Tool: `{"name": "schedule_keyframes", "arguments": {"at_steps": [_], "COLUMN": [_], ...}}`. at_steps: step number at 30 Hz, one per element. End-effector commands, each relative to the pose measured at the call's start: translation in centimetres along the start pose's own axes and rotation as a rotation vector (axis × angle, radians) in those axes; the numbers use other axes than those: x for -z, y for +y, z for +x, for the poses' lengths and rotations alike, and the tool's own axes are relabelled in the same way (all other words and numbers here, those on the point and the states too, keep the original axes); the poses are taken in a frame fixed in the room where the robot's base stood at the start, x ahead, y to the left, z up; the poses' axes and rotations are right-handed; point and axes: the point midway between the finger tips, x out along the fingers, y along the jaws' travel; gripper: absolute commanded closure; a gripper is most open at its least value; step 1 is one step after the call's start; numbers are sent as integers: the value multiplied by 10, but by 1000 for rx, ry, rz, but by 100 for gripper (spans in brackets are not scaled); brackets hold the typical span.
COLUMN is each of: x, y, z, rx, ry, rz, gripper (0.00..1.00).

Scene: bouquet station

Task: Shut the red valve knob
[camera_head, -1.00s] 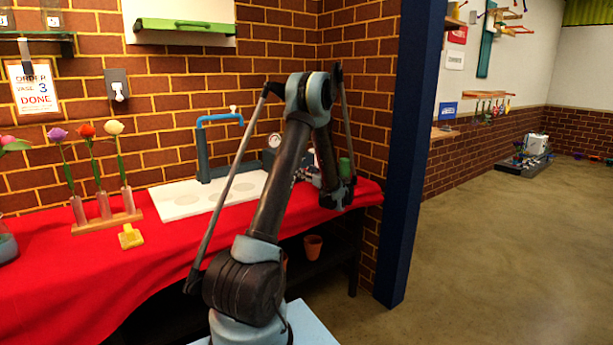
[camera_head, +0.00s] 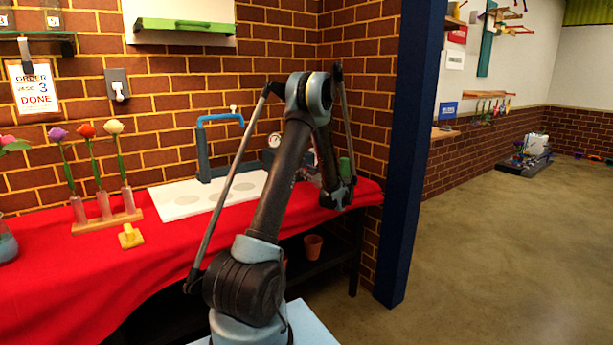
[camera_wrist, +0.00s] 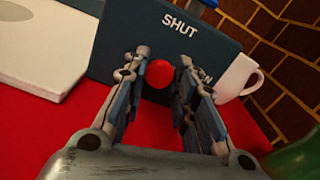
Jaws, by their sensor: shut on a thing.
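The red valve knob (camera_wrist: 160,73) shows as a round red end in the wrist view, in front of a dark blue panel (camera_wrist: 125,45). White lettering on the panel reads "SHUT" above the knob. A second label to the right is mostly hidden behind a finger, with only an "N" clear. My gripper (camera_wrist: 165,68) has one finger on each side of the knob and is shut on it. In the head view, my gripper (camera_head: 338,194) is at the right end of the red-covered table, and my arm hides the knob there.
A white mug (camera_wrist: 238,78) stands close to the right finger, and a green object (camera_wrist: 295,160) is at lower right. A white board (camera_wrist: 40,45) lies left of the panel. In the head view, a wooden rack (camera_head: 107,222) holds flowers in tubes, and a yellow object (camera_head: 130,236) lies in front.

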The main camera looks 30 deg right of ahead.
Motion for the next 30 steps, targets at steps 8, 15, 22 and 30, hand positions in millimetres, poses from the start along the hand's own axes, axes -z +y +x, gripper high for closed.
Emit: {"name": "schedule_keyframes", "arguments": {"at_steps": [8,15,22,30], "x": [0,0,1,2], "y": [1,2,3,4], "z": [0,0,0,0], "rx": [0,-1,-2,-3], "ry": [0,0,-1,-1], "rz": [-258,-488,-706,-960], "gripper": [98,98,98,98]}}
